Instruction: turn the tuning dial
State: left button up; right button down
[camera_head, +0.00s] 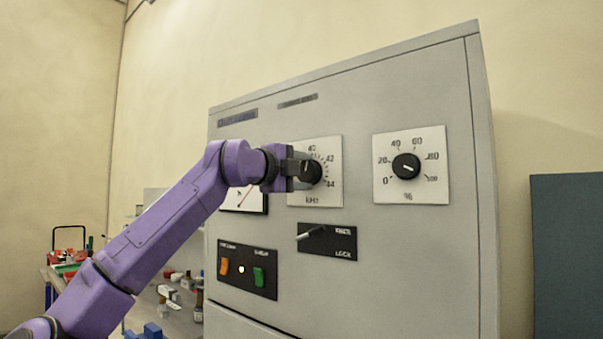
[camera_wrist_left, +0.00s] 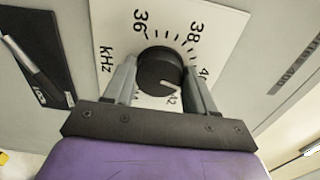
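The tuning dial (camera_head: 311,172) is a round black knob on a white kHz scale plate (camera_head: 330,192) on the grey cabinet's front. In the left wrist view the knob (camera_wrist_left: 159,69) shows a white pointer mark directed to the lower right, near the 42 label. My left gripper (camera_head: 303,170) reaches the knob from the left. In the left wrist view its two grey fingers (camera_wrist_left: 161,80) lie along opposite sides of the knob, with no clear gap, and appear closed on it. My right gripper is in neither view.
A second black knob (camera_head: 406,166) with a percent scale is to the right. Below are a lever switch on a black plate (camera_head: 327,240) and a panel with orange and green switches (camera_head: 247,270). A meter (camera_head: 251,199) is partly hidden behind my left arm.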

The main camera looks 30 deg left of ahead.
pick_arm(q)
jog(key=o, duration=0.3)
jog(key=shift+s+f+b, duration=0.1)
jog(key=shift+s+b, duration=0.2)
jog(key=s+b, duration=0.4)
jog(key=s, duration=0.5)
jog(key=shift+s+a, duration=0.4)
